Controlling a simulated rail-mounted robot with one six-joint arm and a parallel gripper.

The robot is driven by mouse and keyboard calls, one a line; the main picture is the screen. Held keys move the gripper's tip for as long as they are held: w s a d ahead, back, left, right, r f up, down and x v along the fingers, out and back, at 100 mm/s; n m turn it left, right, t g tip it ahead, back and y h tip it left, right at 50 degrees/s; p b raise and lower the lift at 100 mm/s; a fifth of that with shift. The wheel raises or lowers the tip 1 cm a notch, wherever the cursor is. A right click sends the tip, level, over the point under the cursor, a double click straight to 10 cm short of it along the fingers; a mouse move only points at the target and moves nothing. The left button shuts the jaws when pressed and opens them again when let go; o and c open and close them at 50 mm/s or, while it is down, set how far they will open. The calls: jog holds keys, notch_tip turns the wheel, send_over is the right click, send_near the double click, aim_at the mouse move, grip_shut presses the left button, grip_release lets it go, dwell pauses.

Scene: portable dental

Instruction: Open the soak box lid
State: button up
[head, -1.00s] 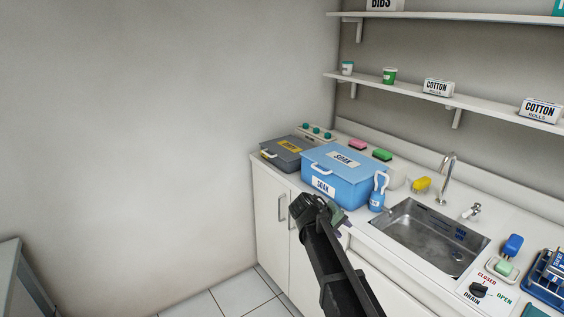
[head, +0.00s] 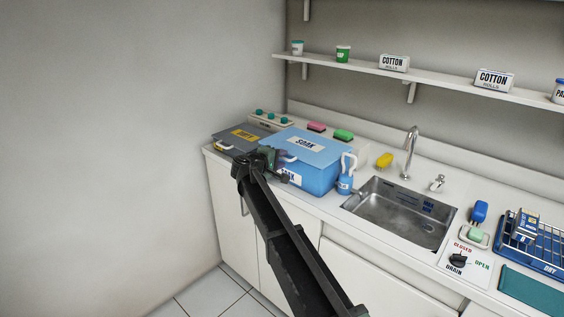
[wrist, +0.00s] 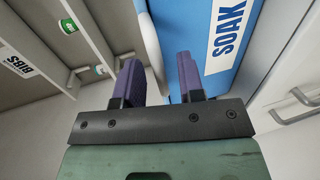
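The blue soak box (head: 318,180) stands on the counter left of the sink. Its lighter blue lid (head: 322,150) is shut, with a SOAK label on top. The lid's white handle (head: 288,157) shows at the front edge, partly hidden by my gripper (head: 277,168). My gripper is at the front left of the box. In the wrist view, its two purple fingers (wrist: 160,80) are apart, with no object clearly held. The box front with its SOAK label (wrist: 228,35) and the pale lid edge (wrist: 152,45) lie just beyond them. Contact cannot be told.
Pink (head: 316,127) and green (head: 343,135) sponges lie behind. A shelf (head: 440,85) runs above.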

jog(key=shift+w+d+f, duration=0.15)
jog(key=shift+w+d, duration=0.2)
jog(key=shift+w, duration=0.15)
grip_shut()
